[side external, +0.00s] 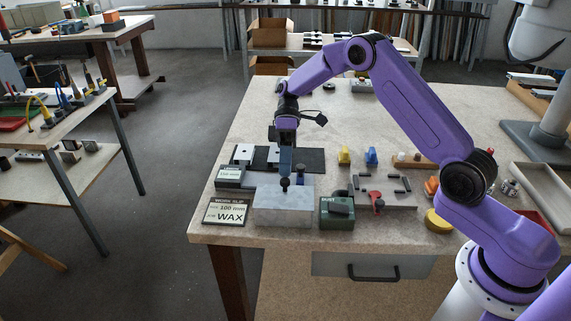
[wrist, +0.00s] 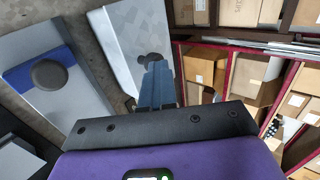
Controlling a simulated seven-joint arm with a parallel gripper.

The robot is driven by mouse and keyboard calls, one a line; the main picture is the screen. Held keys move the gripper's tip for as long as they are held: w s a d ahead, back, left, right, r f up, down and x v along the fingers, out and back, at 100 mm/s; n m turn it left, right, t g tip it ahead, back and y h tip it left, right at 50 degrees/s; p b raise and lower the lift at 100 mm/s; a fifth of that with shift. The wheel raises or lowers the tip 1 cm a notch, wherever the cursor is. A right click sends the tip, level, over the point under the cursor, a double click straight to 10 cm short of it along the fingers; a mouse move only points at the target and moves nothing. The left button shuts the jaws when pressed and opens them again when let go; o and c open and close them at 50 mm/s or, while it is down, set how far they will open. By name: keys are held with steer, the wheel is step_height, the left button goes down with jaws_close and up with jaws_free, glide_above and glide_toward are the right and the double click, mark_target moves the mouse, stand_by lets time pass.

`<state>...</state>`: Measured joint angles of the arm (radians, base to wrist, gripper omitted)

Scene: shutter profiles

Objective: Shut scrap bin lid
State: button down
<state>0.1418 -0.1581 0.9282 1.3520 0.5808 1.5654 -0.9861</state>
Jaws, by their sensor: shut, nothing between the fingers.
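A grey box (side external: 283,206), which looks like the scrap bin, stands at the table's front edge in the side view. My gripper (side external: 285,178) points down over its top, beside a small dark knob (side external: 285,186). In the wrist view my blue-grey fingers (wrist: 155,86) are shut and empty. Their tips are at or very near a dark round knob (wrist: 148,58) in front of a pale grey panel (wrist: 125,30), probably the lid. I cannot tell whether the fingers touch the knob or how far the lid is open.
A green box marked DUST (side external: 337,213) stands close on the right. A dark mat (side external: 305,158) lies behind. Small coloured parts and tools lie to the right. The table's back is mostly clear.

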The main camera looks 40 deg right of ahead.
steer(key=shift+d+f, duration=0.15)
steer(key=shift+f, duration=0.2)
steer(key=shift+w+r, duration=0.1)
steer(key=shift+r, duration=0.15)
steer(key=w+d+f+v, duration=0.1)
steer(key=f+v, duration=0.1)
steer(key=v, duration=0.9)
steer(key=shift+w+d+r, duration=0.2)
steer(key=shift+r, duration=0.05)
steer(key=s+a+r+t+h, duration=0.1)
steer(key=s+a+r+h, duration=0.2)
steer(key=s+a, duration=0.4)
steer(key=s+a+r+t+h, duration=0.1)
steer(key=s+a+r+h, duration=0.15)
steer(key=s+a, duration=0.45)
steer(key=s+d+f+n+t, duration=0.1)
steer(key=s+d, duration=0.2)
steer(key=s, duration=0.5)
steer(key=s+d+f+n+t, duration=0.1)
steer(key=s+d, duration=0.3)
steer(key=s, duration=0.5)
steer(key=s+d+f+n+t+h, duration=0.1)
steer(key=s+d+t, duration=0.2)
steer(key=s, duration=0.6)
steer(key=shift+s+d+n, duration=0.2)
steer(key=shift+d+n, duration=0.1)
steer(key=shift+d, duration=0.05)
